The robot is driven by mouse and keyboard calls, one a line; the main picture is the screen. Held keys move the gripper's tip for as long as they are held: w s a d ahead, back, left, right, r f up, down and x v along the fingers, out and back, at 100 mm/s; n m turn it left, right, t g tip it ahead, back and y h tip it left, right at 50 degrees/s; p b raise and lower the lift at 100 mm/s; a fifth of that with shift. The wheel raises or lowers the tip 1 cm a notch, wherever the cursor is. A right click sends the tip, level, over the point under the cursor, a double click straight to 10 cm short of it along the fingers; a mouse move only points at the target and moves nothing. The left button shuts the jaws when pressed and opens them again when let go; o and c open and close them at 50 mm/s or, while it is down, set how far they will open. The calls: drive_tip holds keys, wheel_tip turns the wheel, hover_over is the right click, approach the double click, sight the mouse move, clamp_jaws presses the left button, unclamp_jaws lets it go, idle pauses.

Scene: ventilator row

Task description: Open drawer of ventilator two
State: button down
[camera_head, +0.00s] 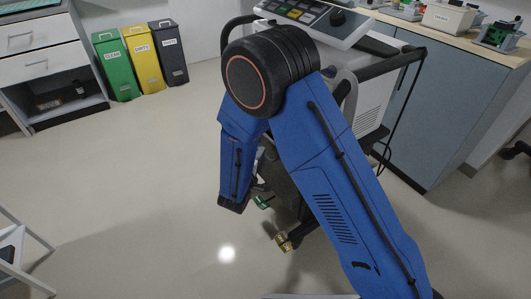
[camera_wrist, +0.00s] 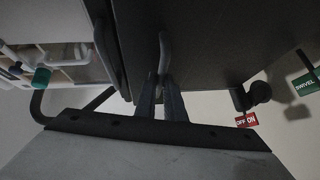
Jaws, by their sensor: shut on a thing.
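The ventilator (camera_head: 372,100) stands behind my blue arm in the head view, with a keypad panel on top. Its lower part is mostly hidden by my arm, and so is my gripper there. In the wrist view a dark drawer front (camera_wrist: 215,40) fills the upper middle, with a bar handle (camera_wrist: 164,48) on it. My gripper (camera_wrist: 160,84) reaches this handle, its two fingers close together and shut on it. I cannot tell how far the drawer stands out, or read a number on the ventilator.
A caster (camera_head: 284,241) stands on the floor below the cart. Red OFF/ON (camera_wrist: 247,120) and green SWIVEL (camera_wrist: 307,84) tags hang near a wheel. A blue-grey counter (camera_head: 440,110) is close on the right. Bins (camera_head: 143,58) stand at the back left.

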drive_tip(key=s+a, duration=1)
drive_tip(key=a, duration=0.4)
drive_tip(key=shift+s, duration=0.25)
drive_tip(key=shift+a, duration=0.1)
drive_tip(key=c, duration=1.8)
unclamp_jaws()
drive_tip(key=shift+c, duration=0.2)
drive_tip(key=v, duration=1.7)
drive_tip(key=shift+s, duration=0.15)
drive_tip(key=shift+s+a, duration=0.1)
